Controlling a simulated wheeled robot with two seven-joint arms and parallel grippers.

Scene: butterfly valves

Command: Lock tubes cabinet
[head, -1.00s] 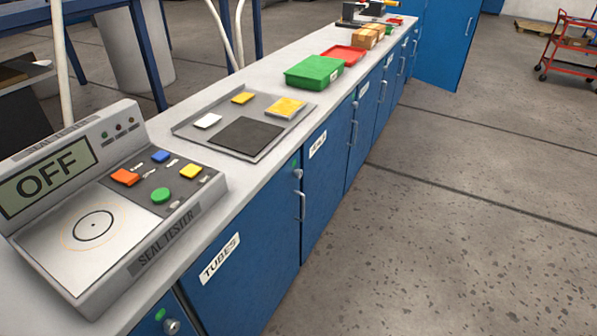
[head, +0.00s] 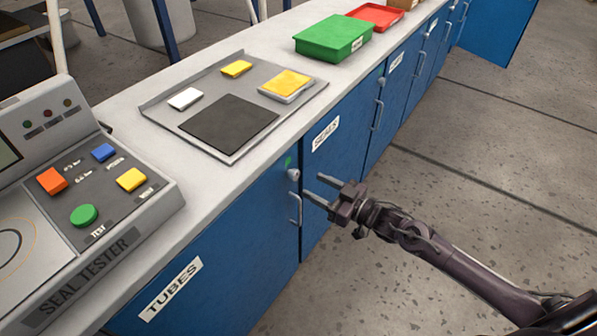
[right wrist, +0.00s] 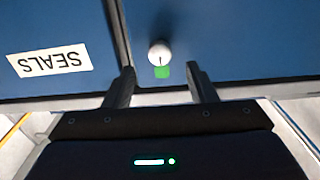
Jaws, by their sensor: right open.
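The blue tubes cabinet door (head: 225,262) carries a white TUBES label (head: 171,289) and is closed. Its round silver lock knob (head: 293,174) sits near the top right corner, beside a green mark (head: 288,161) and above a bar handle (head: 296,209). In the right wrist view the knob (right wrist: 159,53) shows a dark slot line, with the green mark (right wrist: 163,70) next to it. My right gripper (head: 314,188) is open and empty in front of the door, its fingers pointing at the knob but apart from it. My left gripper is not in view.
The seals cabinet door (head: 330,170) adjoins on the right. On the grey counter stand the seal tester (head: 90,215), a tray with a dark pad (head: 230,123), a green box (head: 331,42) and a red tray (head: 376,16). The floor in front is clear.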

